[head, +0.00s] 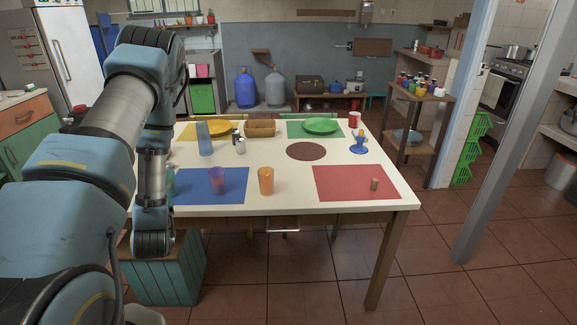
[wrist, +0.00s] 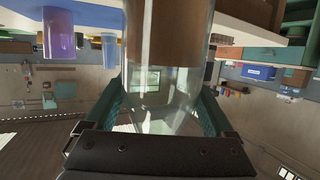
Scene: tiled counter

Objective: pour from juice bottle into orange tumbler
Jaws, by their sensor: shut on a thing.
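My gripper (wrist: 160,105) is shut on the juice bottle (wrist: 165,85), a clear glass bottle with a brown band, seen between the teal fingers in the upside-down wrist view. In the head view my arm hides the bottle; only a teal bit of my gripper (head: 169,184) shows at the table's left edge. The orange tumbler (head: 265,181) stands upright on the bare tabletop, right of the blue mat and apart from my gripper. I cannot make it out in the wrist view.
A purple tumbler (head: 218,180) stands on the blue mat (head: 190,193) between my gripper and the orange tumbler. A tall blue cup (head: 204,138) and a shaker (head: 240,145) stand behind. A cork-like piece (head: 374,184) is on the red mat (head: 345,181). Bare tabletop lies around the orange tumbler.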

